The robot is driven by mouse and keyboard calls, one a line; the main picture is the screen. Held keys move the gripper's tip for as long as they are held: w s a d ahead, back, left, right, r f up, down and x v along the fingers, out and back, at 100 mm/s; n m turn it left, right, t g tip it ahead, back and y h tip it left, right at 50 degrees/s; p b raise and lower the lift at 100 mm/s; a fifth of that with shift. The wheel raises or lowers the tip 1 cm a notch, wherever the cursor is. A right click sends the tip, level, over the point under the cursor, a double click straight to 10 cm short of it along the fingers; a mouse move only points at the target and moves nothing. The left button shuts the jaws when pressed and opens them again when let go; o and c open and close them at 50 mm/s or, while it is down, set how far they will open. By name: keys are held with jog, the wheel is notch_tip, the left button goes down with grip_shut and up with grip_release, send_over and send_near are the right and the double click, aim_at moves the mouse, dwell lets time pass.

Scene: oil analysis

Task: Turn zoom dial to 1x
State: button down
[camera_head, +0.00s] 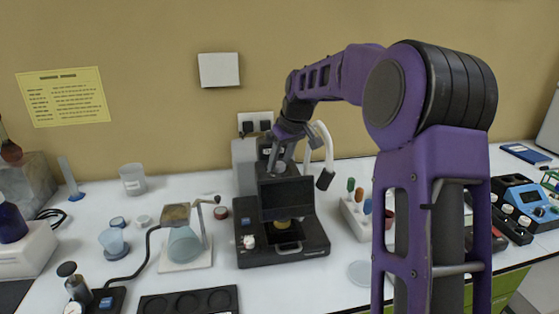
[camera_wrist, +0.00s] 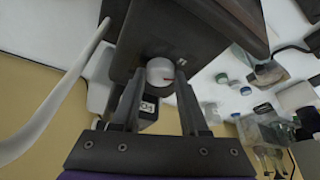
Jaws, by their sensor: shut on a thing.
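The dial (camera_wrist: 160,71) is a pale round knob on the side of the dark microscope head (camera_wrist: 205,38) in the wrist view. It has a short dark mark towards its right side. My gripper (camera_wrist: 159,80) is shut on the dial, with one dark finger on each side. The dial is hidden there.
A white curved tube (camera_head: 325,150) stands close beside my gripper and also shows in the wrist view (camera_wrist: 55,105). A burner stand with a flask (camera_head: 185,245) is left of the microscope. A rack of coloured-handled tools (camera_head: 355,215) is to the right.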

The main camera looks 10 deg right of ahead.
jog(key=shift+d+f+n+g+y, duration=0.1)
jog(key=shift+n+g+y, duration=0.45)
jog(key=shift+n, duration=1.45)
jog(key=shift+c, duration=2.1)
grip_release()
jog(key=v, duration=1.7)
jog(key=shift+d, duration=0.3)
jog(key=shift+y, duration=0.25)
